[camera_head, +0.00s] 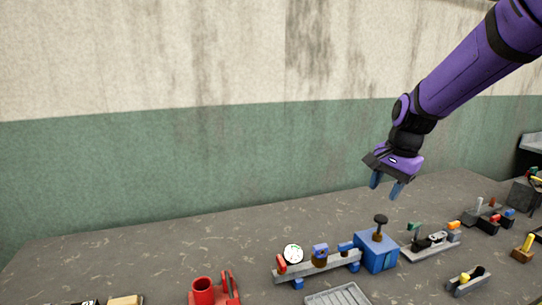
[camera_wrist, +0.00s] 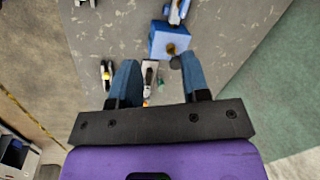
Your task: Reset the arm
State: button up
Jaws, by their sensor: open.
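My gripper (camera_head: 387,187) hangs from my purple arm at the right of the head view, above the grey worktop (camera_head: 150,248). Its two blue fingers point down and stand apart, with nothing between them that I can see held. The wrist view also shows my gripper (camera_wrist: 160,82) open, with the worktop below it. A blue box with a black knob (camera_head: 376,250) stands on the worktop below the gripper, apart from it. The same blue box (camera_wrist: 168,40) shows beyond the fingertips in the wrist view.
A grey rail with a dial (camera_head: 293,254) joins the blue box's left side. Several small fixtures, including a grey one (camera_head: 430,243), stand at the right. A green and cream wall (camera_head: 180,160) rises behind.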

jog(key=s+d+r+n+t, duration=0.1)
jog(key=s+r+n, duration=0.2)
jog(key=s, duration=0.6)
jog(key=s+d+r+n+t+h, duration=0.1)
jog(key=s+r+n, duration=0.2)
jog(key=s, duration=0.6)
jog(key=s+d+r+n+t, duration=0.1)
jog(key=s+r+n, duration=0.2)
jog(key=s, duration=0.6)
jog(key=shift+d+n+t+h, duration=0.25)
jog(key=shift+n+t+h, duration=0.05)
jog(key=shift+t, duration=0.1)
